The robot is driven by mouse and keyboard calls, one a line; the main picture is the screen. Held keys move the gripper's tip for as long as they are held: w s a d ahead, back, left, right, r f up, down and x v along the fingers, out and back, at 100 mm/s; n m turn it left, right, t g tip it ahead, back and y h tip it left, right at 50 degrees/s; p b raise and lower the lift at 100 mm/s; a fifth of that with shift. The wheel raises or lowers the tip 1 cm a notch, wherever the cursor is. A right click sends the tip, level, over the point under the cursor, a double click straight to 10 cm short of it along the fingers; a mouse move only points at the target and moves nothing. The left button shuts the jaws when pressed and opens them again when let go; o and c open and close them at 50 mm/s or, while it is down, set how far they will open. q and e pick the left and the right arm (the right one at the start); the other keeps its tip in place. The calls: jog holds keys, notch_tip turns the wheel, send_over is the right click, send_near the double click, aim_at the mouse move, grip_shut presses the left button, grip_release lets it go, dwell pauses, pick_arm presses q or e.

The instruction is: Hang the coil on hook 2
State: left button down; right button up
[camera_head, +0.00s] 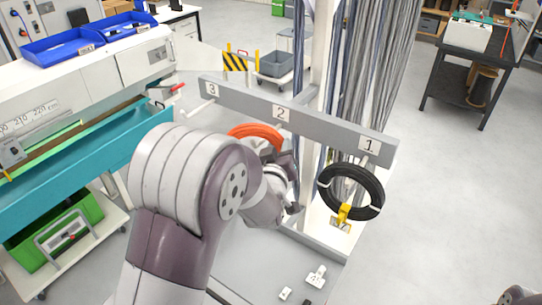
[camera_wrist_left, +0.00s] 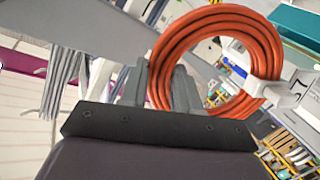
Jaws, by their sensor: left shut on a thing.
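An orange coil (camera_head: 255,132) shows in the head view just below and left of the label 2 (camera_head: 282,113) on the grey rail. Its lower part is hidden behind my left arm. In the left wrist view the coil (camera_wrist_left: 262,48) is large, with a white band, and my left gripper (camera_wrist_left: 172,88) is shut on its edge. I cannot make out the peg of hook 2, nor tell whether the coil is around it. My right gripper is not in view.
The grey rail (camera_head: 330,130) carries labels 3, 2 and 1. The peg of hook 3 (camera_head: 202,107) is bare. A black coil (camera_head: 327,187) with a yellow tag hangs at hook 1. Grey cables hang behind the rail. A teal trough (camera_head: 80,176) stands at the left.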

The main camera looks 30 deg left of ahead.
pick_arm(q)
jog(key=w, duration=0.3)
jog(key=shift+d, duration=0.1)
jog(key=shift+w+f+b, duration=0.15)
jog(key=shift+f+b, duration=0.25)
jog(key=shift+f, duration=0.2)
jog(key=shift+f+b, duration=0.8)
jog(key=shift+b, duration=0.05)
